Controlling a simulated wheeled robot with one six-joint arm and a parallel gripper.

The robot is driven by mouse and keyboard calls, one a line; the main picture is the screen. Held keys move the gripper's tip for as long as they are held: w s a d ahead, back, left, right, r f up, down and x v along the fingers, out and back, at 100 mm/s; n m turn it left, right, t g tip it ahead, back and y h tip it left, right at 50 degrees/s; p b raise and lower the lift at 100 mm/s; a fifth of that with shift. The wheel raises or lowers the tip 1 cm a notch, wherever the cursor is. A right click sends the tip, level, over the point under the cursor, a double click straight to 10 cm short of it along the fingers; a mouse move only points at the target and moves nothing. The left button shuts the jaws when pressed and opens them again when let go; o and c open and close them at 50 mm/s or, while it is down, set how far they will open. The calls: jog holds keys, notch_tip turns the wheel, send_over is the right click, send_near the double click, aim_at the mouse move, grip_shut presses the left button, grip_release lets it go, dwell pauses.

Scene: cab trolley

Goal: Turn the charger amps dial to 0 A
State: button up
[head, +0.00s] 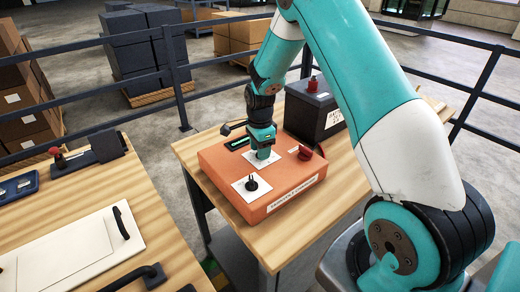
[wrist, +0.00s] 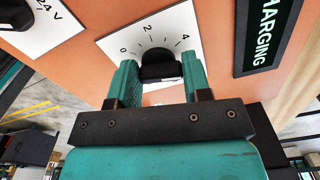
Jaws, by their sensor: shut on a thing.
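The orange charger (head: 230,178) lies on a wooden bench. Its amps dial (wrist: 160,72) is a black knob on a white plate (wrist: 108,42) marked 0, 2 and 4. My gripper (wrist: 159,64) is shut on this knob, one finger on each side. The knob's pointer is hard to make out, so I cannot tell its setting. In the head view my gripper (head: 262,148) stands pointing down over the amps plate (head: 268,160) and hides the knob.
A second black dial (head: 252,184) on a white plate and a red knob (head: 305,153) flank the amps dial. A black battery (head: 312,112) stands behind the charger. Another bench with a white panel (head: 75,250) is at left.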

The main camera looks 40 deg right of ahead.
jog(key=n, duration=0.4)
jog(key=shift+n, duration=0.3)
jog(key=n, duration=0.3)
jog(key=shift+s+n+b, duration=0.1)
jog(key=shift+n+b, duration=0.2)
jog(key=shift+b, duration=0.1)
jog(key=n, duration=0.8)
jog(key=shift+s, duration=0.1)
jog(key=n, duration=0.6)
jog(key=shift+n+b, duration=0.3)
jog(key=shift+b, duration=0.1)
jog(key=n, duration=0.6)
jog(key=shift+d+r, duration=0.1)
jog(key=shift+d, duration=0.05)
jog(key=shift+n, duration=0.4)
jog(key=o, duration=0.9)
jog(key=shift+s, duration=0.1)
